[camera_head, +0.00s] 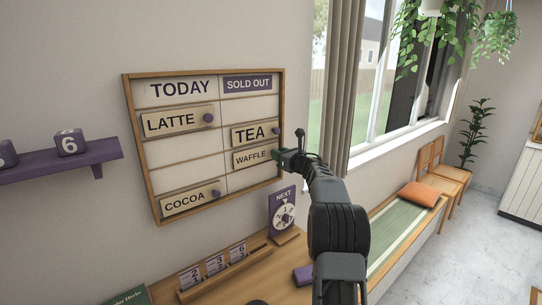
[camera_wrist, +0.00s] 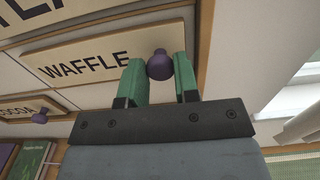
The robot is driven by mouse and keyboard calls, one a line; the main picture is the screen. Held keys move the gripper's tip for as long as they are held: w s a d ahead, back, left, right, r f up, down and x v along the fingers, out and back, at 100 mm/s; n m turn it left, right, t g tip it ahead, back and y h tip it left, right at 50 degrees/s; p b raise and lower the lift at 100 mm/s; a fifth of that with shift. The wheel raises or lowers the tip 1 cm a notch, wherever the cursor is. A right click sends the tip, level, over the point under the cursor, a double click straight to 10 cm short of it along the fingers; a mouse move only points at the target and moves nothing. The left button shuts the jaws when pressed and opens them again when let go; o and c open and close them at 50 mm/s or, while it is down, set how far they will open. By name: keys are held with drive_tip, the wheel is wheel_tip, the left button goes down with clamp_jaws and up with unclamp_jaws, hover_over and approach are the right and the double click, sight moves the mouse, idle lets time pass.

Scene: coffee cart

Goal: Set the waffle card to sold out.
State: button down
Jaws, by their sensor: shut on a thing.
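The wooden-framed menu board (camera_head: 127,130) hangs on the wall with a TODAY column on the left and a SOLD OUT column on the right. The waffle card (camera_head: 251,158) is in the SOLD OUT column, just below the TEA card (camera_head: 249,134). In the wrist view the waffle card (camera_wrist: 75,66) is close, with its purple knob (camera_wrist: 159,66) between the green fingers. My gripper (camera_head: 281,154) is shut on that knob at the card's right end. Whether the card sits fully in its rail, I cannot tell.
The LATTE card (camera_head: 171,122) and COCOA card (camera_head: 184,203) are in the TODAY column. A purple shelf (camera_head: 60,160) with number blocks is at the left. Below are a NEXT dial (camera_head: 283,213) and a wooden number-card holder (camera_head: 225,269). A curtain (camera_head: 341,80) hangs right of the board.

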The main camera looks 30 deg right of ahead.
drive_tip(key=shift+d+r, duration=0.2)
drive_tip(key=c, duration=0.9)
unclamp_jaws()
drive_tip(key=shift+d+f, duration=0.1)
drive_tip(key=s+d+b, duration=0.1)
drive_tip(key=s, duration=0.3)
drive_tip(key=s+b, duration=0.2)
drive_tip(key=s, duration=0.3)
drive_tip(key=s+d+b, duration=0.1)
drive_tip(key=s+b, duration=0.1)
drive_tip(key=s, duration=0.2)
drive_tip(key=shift+s+d, duration=0.25)
drive_tip(key=shift+d, duration=0.05)
drive_tip(key=shift+a, duration=0.1)
